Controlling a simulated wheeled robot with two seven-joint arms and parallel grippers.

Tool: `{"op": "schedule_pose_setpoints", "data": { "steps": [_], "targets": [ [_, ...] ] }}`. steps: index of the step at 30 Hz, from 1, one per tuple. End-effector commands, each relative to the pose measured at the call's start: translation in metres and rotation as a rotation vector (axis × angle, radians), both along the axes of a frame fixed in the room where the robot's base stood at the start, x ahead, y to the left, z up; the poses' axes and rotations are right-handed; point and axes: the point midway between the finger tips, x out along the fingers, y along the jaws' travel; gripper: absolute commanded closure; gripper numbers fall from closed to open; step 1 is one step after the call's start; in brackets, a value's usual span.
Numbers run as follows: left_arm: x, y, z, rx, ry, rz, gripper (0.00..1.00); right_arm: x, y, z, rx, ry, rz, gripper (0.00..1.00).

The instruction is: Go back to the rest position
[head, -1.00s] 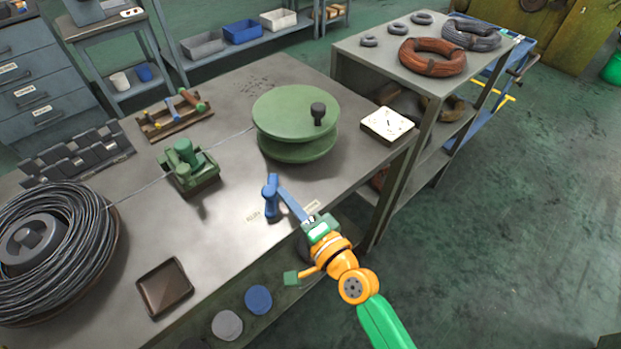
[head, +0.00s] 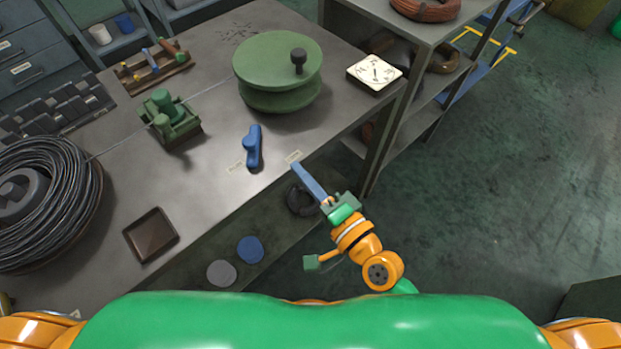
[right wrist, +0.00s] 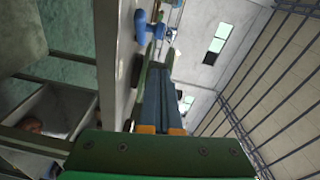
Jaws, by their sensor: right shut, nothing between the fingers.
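My right gripper (head: 300,168) shows in the head view, off the front right edge of the grey workbench (head: 215,200). Its long blue fingers lie together with nothing between them, pointing up and left. In the right wrist view the fingers (right wrist: 162,72) also lie side by side and empty. A blue handle-shaped piece (head: 252,147) lies on the bench near this edge, left of the fingertips and apart from them. My left gripper is not in view.
On the bench are a green spool (head: 265,62), a square dial (head: 374,73), a green device (head: 171,121), a wire coil (head: 75,200) and a brown tray (head: 151,235). A shelf unit (head: 447,20) stands behind right. The floor at right is open.

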Motion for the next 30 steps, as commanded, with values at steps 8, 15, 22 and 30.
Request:
{"op": "schedule_pose_setpoints", "data": {
  "steps": [8,15,22,30],
  "targets": [
    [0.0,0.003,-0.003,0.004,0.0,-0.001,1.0,-0.018,-0.009,0.0,0.0,0.0,-0.001,1.0],
    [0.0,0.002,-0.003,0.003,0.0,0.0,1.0,-0.018,-0.009,0.001,0.0,0.0,-0.001,1.0],
    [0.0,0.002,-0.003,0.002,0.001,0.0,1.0,-0.016,-0.012,-0.019,-0.06,0.013,-0.009,1.0],
    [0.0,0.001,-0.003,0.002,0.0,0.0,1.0,-0.056,-0.096,-0.251,-0.85,0.241,0.073,1.0]
  ]
}}
